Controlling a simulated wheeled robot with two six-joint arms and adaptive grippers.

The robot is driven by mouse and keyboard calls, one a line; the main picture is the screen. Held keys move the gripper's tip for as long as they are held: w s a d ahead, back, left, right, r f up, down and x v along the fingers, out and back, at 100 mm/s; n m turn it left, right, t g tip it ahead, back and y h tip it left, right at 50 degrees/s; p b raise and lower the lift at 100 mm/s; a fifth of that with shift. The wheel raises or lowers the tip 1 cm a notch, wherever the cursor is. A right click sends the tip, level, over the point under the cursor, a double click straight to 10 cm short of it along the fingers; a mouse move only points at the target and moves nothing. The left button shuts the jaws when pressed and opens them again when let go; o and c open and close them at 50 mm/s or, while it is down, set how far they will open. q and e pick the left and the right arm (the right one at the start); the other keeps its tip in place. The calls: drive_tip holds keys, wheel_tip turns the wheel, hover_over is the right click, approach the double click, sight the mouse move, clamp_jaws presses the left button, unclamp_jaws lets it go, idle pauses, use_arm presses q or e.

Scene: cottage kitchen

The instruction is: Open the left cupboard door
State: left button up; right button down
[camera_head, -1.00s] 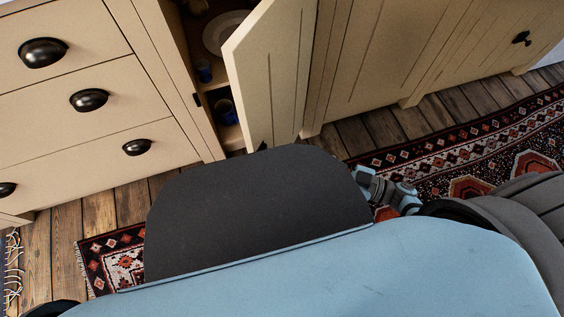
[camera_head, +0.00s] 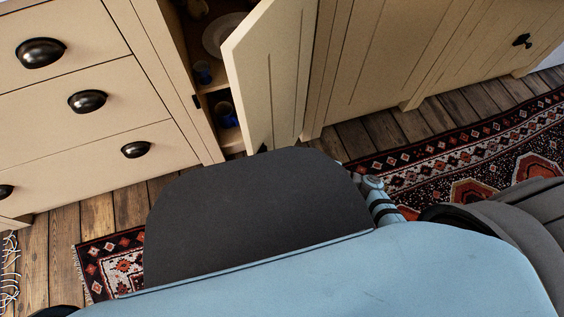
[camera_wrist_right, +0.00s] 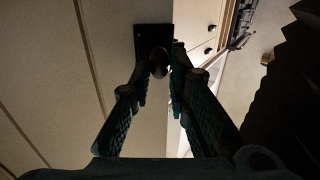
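The left cupboard door (camera_head: 270,75) is a cream panelled door standing ajar, swung outward to the right in the head view. Its cupboard opening (camera_head: 206,88) shows to the left of it. In the right wrist view a dark round knob (camera_wrist_right: 158,63) on a black plate (camera_wrist_right: 150,38) stands out from a cream panel. My right gripper (camera_wrist_right: 159,78) has its two fingers on either side of the knob, seemingly with gaps, so it looks open. In the head view the right gripper is hidden behind my body. My left gripper is not in view.
A plate (camera_head: 224,36) and blue cups (camera_head: 226,113) are inside the cupboard. Drawers with cup handles (camera_head: 88,101) are at left. Another closed door with a knob (camera_head: 521,40) is at right. A patterned rug (camera_head: 459,160) covers part of the wooden floor.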

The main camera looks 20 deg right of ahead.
drive_tip(key=shift+d+r, duration=0.1)
drive_tip(key=shift+d, duration=0.1)
idle(0.4)
drive_tip(key=shift+w+r, duration=0.1)
drive_tip(key=shift+w, duration=0.1)
idle(0.9)
drive_tip(key=c, duration=1.1)
unclamp_jaws()
drive_tip(key=shift+s+f, duration=0.1)
drive_tip(key=shift+f, duration=0.1)
